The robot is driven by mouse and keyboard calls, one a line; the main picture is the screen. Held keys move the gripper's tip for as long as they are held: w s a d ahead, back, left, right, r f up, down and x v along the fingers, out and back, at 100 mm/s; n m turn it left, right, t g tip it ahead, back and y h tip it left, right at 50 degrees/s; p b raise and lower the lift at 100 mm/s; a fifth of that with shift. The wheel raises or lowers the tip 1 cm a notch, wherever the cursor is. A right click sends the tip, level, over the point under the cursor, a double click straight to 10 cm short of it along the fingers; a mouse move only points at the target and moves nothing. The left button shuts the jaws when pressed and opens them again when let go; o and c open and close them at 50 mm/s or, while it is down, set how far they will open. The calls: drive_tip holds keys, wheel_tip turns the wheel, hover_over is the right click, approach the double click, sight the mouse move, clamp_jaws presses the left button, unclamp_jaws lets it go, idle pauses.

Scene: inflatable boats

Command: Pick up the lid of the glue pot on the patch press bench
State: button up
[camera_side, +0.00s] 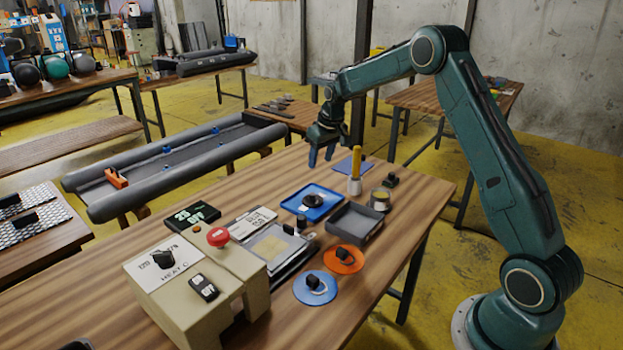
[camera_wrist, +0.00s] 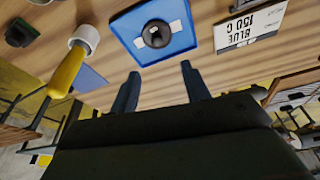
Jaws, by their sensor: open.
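My gripper (camera_side: 321,156) is open and empty, fingers pointing down, above the far part of the bench (camera_side: 270,190). In the wrist view its two blue fingers (camera_wrist: 160,88) are apart with only bare wood between them. A short round tin (camera_side: 380,199) with a yellowish band stands at the right of the bench and looks like the glue pot. Whether a lid sits on it is too small to tell. A dark round piece with a raised middle (camera_side: 313,200) lies in a blue tray (camera_side: 296,207); it also shows in the wrist view (camera_wrist: 156,34). It may be the lid; I cannot be sure.
An upright yellow-handled tool (camera_side: 355,170) stands close right of my gripper, beside a blue sheet (camera_wrist: 88,78). A grey open tray (camera_side: 355,228), orange disc (camera_side: 343,260), blue disc (camera_side: 315,287) and the press (camera_side: 205,270) stand nearer. Bare wood lies left of the blue tray.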

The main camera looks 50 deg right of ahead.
drive_tip(key=shift+w+d+f, duration=0.1)
drive_tip(key=shift+d+f, duration=0.15)
drive_tip(key=shift+f, duration=0.15)
hover_over(313, 194)
drive_tip(key=s, duration=0.2)
drive_tip(key=shift+w+a+f, duration=0.1)
drive_tip(key=shift+a+f, duration=0.05)
drive_tip(key=shift+f, duration=1.9)
drive_tip(key=shift+w+a+f, duration=0.1)
drive_tip(key=shift+a+f, duration=0.05)
drive_tip(key=shift+f, duration=1.9)
drive_tip(key=shift+f, duration=0.15)
drive_tip(key=shift+x, duration=2.45)
drive_tip(key=shift+s, duration=0.1)
clamp_jaws()
